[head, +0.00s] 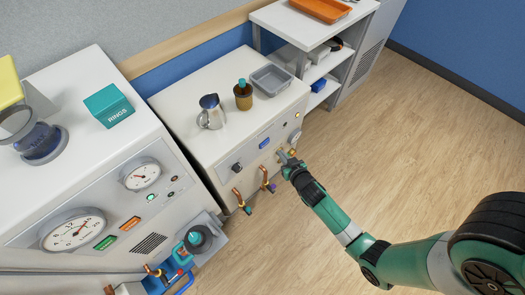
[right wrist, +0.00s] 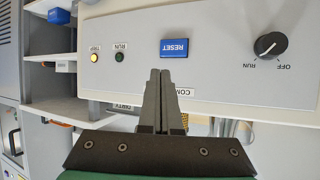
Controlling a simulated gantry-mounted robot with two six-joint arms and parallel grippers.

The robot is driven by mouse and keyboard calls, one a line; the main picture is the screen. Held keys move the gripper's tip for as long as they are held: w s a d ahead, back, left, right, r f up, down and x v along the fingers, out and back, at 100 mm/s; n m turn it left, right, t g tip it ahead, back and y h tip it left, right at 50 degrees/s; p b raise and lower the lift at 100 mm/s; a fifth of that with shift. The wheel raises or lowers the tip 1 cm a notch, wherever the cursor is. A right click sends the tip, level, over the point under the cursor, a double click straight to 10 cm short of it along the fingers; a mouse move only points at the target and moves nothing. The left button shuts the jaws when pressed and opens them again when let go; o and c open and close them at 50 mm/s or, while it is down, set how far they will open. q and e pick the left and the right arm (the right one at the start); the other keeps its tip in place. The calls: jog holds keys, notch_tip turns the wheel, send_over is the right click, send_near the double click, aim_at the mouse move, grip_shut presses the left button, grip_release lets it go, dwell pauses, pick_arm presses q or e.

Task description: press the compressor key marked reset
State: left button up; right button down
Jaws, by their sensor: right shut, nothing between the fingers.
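The blue key marked RESET (right wrist: 174,48) is on the pale front panel of the compressor (right wrist: 210,80). In the head view the same blue key (head: 264,143) shows on the cabinet front, left of my right gripper (head: 286,157). My right gripper also shows in the right wrist view (right wrist: 160,74); its fingers are together and empty. The fingertips appear just below the key in that view, with panel showing between them. Whether they touch the panel I cannot tell. My left gripper is not in view.
A black RUN/OFF knob (right wrist: 271,45) is right of the key in the wrist view. A lit yellow lamp (right wrist: 95,57) and a dark green lamp (right wrist: 119,57) are left. Copper pipes (head: 238,195) stick out below the panel. A jug (head: 211,112) stands on top.

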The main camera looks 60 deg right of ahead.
pick_arm(q)
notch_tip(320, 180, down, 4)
jog(key=b, duration=0.2)
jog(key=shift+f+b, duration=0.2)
jog(key=shift+b, duration=0.15)
pick_arm(e)
notch_tip(320, 180, down, 6)
jog(key=s, duration=0.2)
jog(key=shift+s+d+m+g, duration=0.3)
jog(key=shift+s+d, duration=0.1)
jog(key=shift+w, duration=0.1)
pick_arm(q)
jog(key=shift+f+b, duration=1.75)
jog(key=shift+b, duration=0.05)
pick_arm(e)
send_near(265, 144)
jog(key=w+d+f, duration=0.2)
jog(key=d+f, duration=0.2)
jog(key=shift+w+f, duration=0.3)
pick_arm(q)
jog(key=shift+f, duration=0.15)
pick_arm(e)
jog(key=shift+w+d, duration=0.15)
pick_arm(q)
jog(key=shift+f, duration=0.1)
pick_arm(e)
jog(key=shift+w+d, duration=0.1)
jog(key=shift+w, duration=0.15)
